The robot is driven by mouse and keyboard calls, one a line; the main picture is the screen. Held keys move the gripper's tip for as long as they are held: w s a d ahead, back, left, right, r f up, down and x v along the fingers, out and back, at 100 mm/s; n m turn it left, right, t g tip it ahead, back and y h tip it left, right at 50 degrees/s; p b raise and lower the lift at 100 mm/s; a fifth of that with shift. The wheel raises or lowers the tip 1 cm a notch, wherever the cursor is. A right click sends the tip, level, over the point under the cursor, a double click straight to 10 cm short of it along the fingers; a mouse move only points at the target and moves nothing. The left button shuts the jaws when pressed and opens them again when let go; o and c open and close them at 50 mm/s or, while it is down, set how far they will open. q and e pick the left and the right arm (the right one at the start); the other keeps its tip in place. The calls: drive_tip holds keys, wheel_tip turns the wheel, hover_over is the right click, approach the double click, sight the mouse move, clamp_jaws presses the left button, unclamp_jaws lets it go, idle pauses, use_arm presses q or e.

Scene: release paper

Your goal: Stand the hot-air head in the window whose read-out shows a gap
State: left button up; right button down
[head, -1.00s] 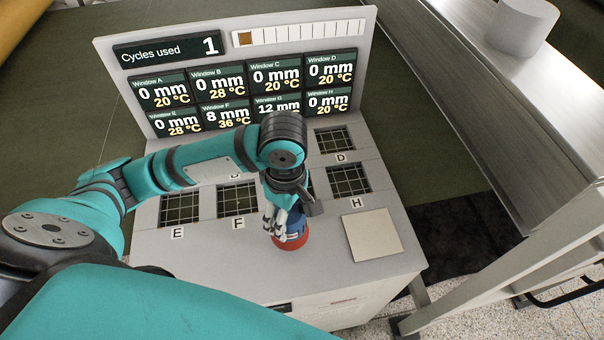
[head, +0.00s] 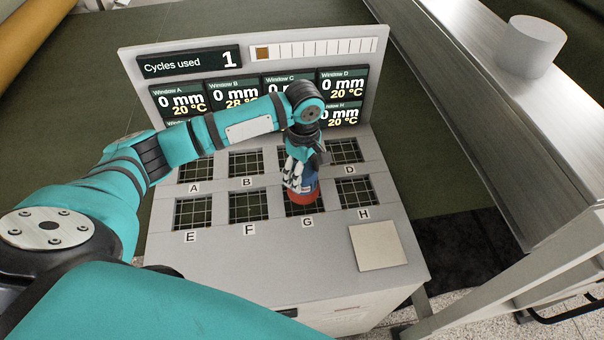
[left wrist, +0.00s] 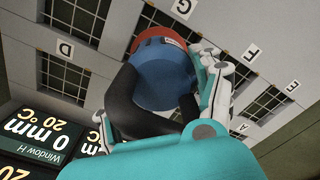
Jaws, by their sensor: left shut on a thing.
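My left gripper (head: 299,178) is shut on the hot-air head (head: 304,197), a blue body with a red lower rim. In the head view the head appears upright over the back part of window G (head: 305,209), whose label is just in front. In the left wrist view the blue body (left wrist: 165,78) fills the space between the fingers, near the G label. I cannot tell whether the red rim touches the surface. The read-outs for A (head: 180,100) and D (head: 343,84) show 0 mm; my arm hides most of the lower row, including G. My right gripper is out of view.
Windows E (head: 193,213), F (head: 249,206) and H (head: 356,192) are empty gridded openings. A beige square pad (head: 378,246) lies at the front right. The upright display board (head: 130,75) stands behind the windows, reading one cycle used.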

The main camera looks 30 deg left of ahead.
use_arm(q)
drive_tip(key=shift+f+p, duration=0.35)
drive_tip(key=shift+f, duration=1)
drive_tip(key=o, duration=1.3)
drive_tip(key=shift+s+f, duration=0.1)
drive_tip(key=shift+f, duration=0.1)
drive_tip(key=o, duration=0.4)
wheel_tip(320, 180, up, 11)
drive_tip(key=b, duration=0.2)
drive_tip(key=shift+b, duration=0.3)
drive_tip(key=shift+r, duration=0.7)
